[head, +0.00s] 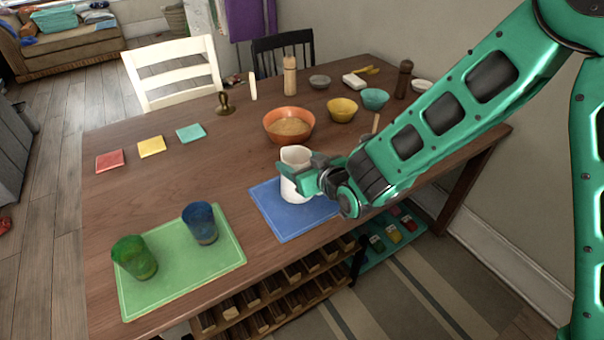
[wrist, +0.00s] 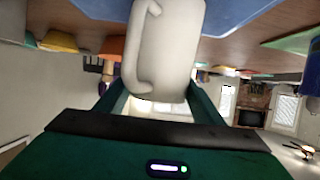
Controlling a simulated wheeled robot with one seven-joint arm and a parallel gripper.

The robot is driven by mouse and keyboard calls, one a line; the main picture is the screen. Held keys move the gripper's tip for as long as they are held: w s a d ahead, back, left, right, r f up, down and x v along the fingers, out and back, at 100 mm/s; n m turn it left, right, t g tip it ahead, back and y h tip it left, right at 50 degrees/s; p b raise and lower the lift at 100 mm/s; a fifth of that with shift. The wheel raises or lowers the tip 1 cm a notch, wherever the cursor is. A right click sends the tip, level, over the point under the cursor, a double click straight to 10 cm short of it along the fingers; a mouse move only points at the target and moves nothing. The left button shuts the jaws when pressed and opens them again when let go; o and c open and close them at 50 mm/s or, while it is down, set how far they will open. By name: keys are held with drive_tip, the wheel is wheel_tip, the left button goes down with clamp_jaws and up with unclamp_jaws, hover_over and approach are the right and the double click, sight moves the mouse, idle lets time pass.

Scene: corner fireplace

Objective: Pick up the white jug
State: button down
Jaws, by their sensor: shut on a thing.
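The white jug (head: 293,160) is upright at the blue mat (head: 283,222) on the wooden table. My gripper (head: 312,178) reaches in from the right and is shut on the jug; the fingers hide part of its right side. In the wrist view the jug (wrist: 165,50) fills the top middle between my two fingers (wrist: 158,102), with its handle towards the left. That view appears upside down. I cannot tell for sure whether the jug's base touches the mat.
An orange bowl (head: 273,131) stands just behind the jug. A green mat (head: 218,257) with a green glass (head: 134,257) and a blue glass (head: 200,223) lies to the left. Small bowls, a wooden bottle (head: 290,77) and a dark mill (head: 404,79) stand farther back.

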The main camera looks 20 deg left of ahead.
drive_tip(key=shift+r, duration=0.25)
drive_tip(key=shift+r, duration=2)
drive_tip(key=s+a+r, duration=0.2)
drive_tip(key=a+r, duration=0.4)
drive_tip(key=a, duration=0.5)
drive_tip(key=shift+a+r, duration=0.2)
drive_tip(key=shift+r, duration=0.05)
drive_tip(key=shift+s+a, duration=0.1)
drive_tip(key=shift+s, duration=0.05)
idle(1.2)
